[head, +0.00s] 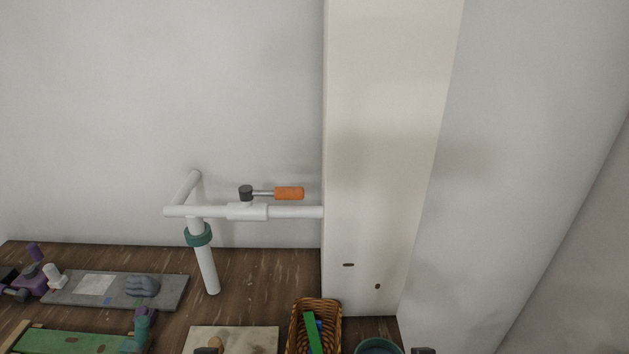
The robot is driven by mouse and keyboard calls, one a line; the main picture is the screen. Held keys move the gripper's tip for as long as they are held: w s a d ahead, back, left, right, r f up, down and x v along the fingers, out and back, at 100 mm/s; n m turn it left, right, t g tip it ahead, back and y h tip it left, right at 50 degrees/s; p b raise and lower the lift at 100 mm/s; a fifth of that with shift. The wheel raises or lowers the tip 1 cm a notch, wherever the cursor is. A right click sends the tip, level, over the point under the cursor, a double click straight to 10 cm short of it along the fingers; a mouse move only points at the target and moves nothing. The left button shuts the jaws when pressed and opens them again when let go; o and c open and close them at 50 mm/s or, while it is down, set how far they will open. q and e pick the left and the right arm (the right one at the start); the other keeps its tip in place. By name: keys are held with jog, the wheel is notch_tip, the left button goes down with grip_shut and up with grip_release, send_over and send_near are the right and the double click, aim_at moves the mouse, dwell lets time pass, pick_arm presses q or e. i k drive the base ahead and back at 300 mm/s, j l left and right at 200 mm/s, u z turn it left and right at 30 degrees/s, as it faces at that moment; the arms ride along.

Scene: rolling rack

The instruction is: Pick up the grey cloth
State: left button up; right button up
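A crumpled blue-grey lump (143,286), which looks like the grey cloth, lies on the right part of a long grey board (117,294) at the left of the wooden surface. A flat pale grey square (96,284) lies left of it on the same board. At the bottom edge, a small dark tip (208,350) that appears to be my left gripper shows over a pale board. Another dark tip (423,351), apparently my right gripper, shows right of a teal bowl. Both are almost wholly cut off, away from the lump, and their fingers are hidden.
A white pipe (207,265) with a teal collar and orange-handled valve (288,193) rises behind. A wicker basket (331,306) holds a green item. A pale board (258,338), teal bowl (378,346), green board (75,342) and purple object (32,278) crowd the wooden surface (260,270).

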aim_at(145, 286)
jog(key=u, duration=1.3)
